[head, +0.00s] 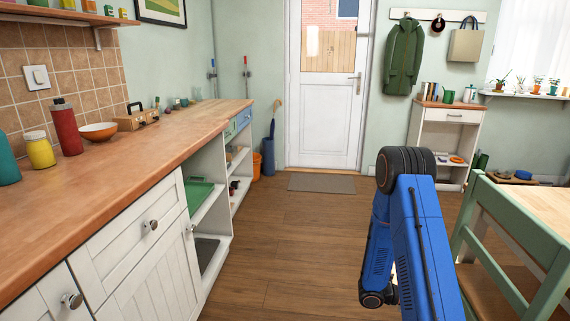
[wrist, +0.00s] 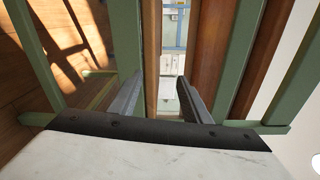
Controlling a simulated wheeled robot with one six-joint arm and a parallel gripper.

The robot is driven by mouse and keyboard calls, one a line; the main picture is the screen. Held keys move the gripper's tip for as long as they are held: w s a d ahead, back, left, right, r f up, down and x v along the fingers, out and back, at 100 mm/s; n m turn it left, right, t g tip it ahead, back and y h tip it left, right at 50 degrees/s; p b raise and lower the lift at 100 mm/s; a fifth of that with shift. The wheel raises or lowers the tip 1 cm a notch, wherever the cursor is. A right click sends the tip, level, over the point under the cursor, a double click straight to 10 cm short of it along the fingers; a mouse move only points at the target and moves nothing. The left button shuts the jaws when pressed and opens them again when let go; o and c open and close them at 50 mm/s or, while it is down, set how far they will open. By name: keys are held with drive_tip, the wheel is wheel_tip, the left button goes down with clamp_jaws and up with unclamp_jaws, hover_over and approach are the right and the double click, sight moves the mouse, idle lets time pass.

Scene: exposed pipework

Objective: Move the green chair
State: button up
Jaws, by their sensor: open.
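The green chair (head: 515,217) stands at the right edge in the head view, beside a wooden table (head: 535,187). Its painted back rail and slats show, with a brown seat behind them, and the frame cuts off its lower right. In the wrist view green chair bars (wrist: 126,45) run on both sides of my gripper (wrist: 161,79). The two fingers are apart, with a narrow gap between them and nothing clearly held. I cannot tell whether a finger touches the chair. In the head view my gripper is not visible; my blue arm reaches down left of the chair.
A long wooden counter (head: 120,150) with white cupboards runs along the left. The wooden floor (head: 285,225) between counter and chair is clear, up to a grey mat (head: 322,183) by the white door (head: 325,110). A small white shelf unit (head: 442,140) stands at the back right.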

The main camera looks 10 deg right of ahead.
drive_tip(key=s+a+r+m+y, duration=0.4)
drive_tip(key=s+a+r+m, duration=0.2)
drive_tip(key=r+m, duration=0.25)
drive_tip(key=s+a+r+m+y, duration=0.4)
drive_tip(key=s+a+r+m, duration=0.15)
drive_tip(key=r+m, duration=0.3)
drive_tip(key=s+a+r+m+t+y, duration=0.4)
drive_tip(key=s+a+r+m, duration=0.1)
drive_tip(key=a, duration=0.5)
drive_tip(key=s+a+r+m+t+y, duration=0.4)
drive_tip(key=a+r+m, duration=0.3)
drive_tip(key=a+m, duration=0.2)
drive_tip(key=shift+s+a+r+t+y, duration=0.4)
drive_tip(key=shift+a+t+y, duration=0.15)
drive_tip(key=shift+t, duration=0.25)
